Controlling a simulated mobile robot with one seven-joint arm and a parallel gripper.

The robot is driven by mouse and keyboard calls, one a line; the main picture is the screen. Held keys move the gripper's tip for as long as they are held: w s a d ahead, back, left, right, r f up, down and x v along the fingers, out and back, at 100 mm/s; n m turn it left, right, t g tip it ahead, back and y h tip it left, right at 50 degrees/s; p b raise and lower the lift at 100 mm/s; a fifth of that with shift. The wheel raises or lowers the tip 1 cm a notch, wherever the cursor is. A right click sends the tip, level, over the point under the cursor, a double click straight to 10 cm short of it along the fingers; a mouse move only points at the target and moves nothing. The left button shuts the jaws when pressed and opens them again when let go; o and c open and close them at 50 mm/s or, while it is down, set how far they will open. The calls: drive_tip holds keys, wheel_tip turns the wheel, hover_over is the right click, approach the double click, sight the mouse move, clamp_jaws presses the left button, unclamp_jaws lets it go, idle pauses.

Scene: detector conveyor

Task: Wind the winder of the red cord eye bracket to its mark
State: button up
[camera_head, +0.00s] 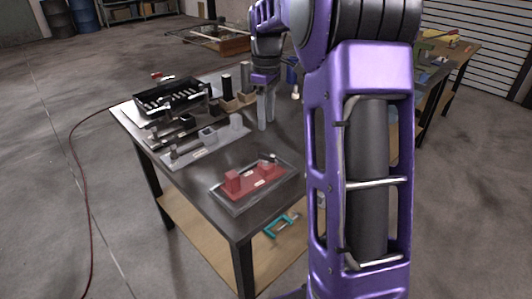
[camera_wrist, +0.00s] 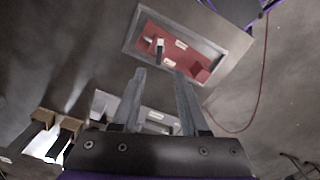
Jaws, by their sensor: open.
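The red cord eye bracket (camera_head: 250,187) lies in a shallow grey tray (camera_head: 233,210) on the near part of the dark table. It has a raised red block (camera_head: 232,181) at its left end and a small post with a light tip (camera_head: 272,158) at its right. The wrist view shows the red bracket (camera_wrist: 185,57) beyond my fingertips, with the light-tipped post (camera_wrist: 158,45) and small white labels on it. I cannot make out the mark. My gripper (camera_head: 266,127) is open and empty, above the table behind the bracket; its fingers (camera_wrist: 160,75) point toward the bracket, apart from it.
A grey bracket (camera_head: 205,147) stands behind the red one. A black tray of parts (camera_head: 170,97) and dark and wooden blocks (camera_head: 232,101) fill the back of the table (camera_head: 245,226). A teal clamp-like tool (camera_head: 281,224) lies on the lower shelf.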

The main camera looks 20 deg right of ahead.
sight(266, 154)
wheel_tip(266, 154, down, 11)
drive_tip(key=shift+f+b, duration=0.1)
drive_tip(key=shift+b, duration=0.8)
clamp_jaws()
